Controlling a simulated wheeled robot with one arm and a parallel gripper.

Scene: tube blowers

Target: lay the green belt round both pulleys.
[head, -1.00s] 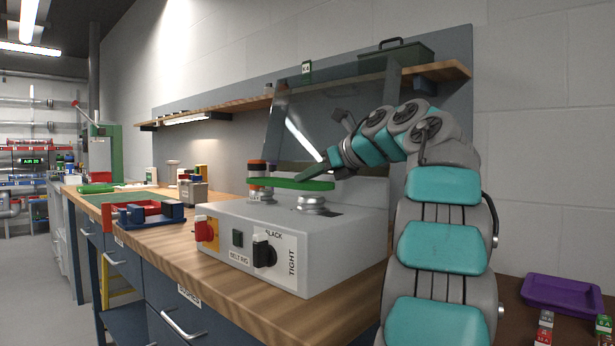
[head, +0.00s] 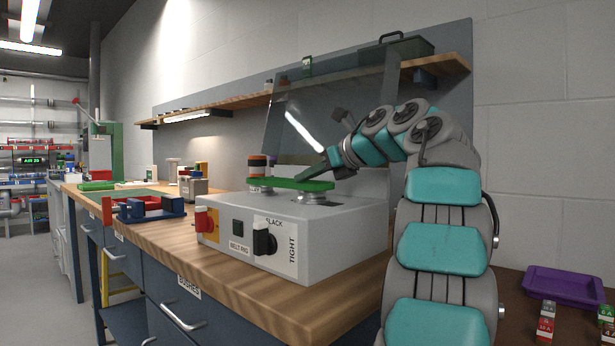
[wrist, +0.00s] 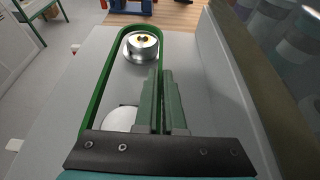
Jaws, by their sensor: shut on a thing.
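The green belt (head: 300,184) is a long loop, held level over the grey belt rig (head: 330,235) at about the height of the pulley tops. The near pulley (wrist: 122,118) is partly hidden by my fingers. In the head view the left pulley (head: 259,188) and right pulley (head: 318,198) show below the belt. I cannot tell whether the belt rests in either groove.
The rig's front has a black knob (head: 264,242) between SLACK and TIGHT labels, and a red switch (head: 201,222). A clear panel (head: 300,125) stands behind the pulleys. A blue and red fixture (head: 148,210) sits on the bench to the left.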

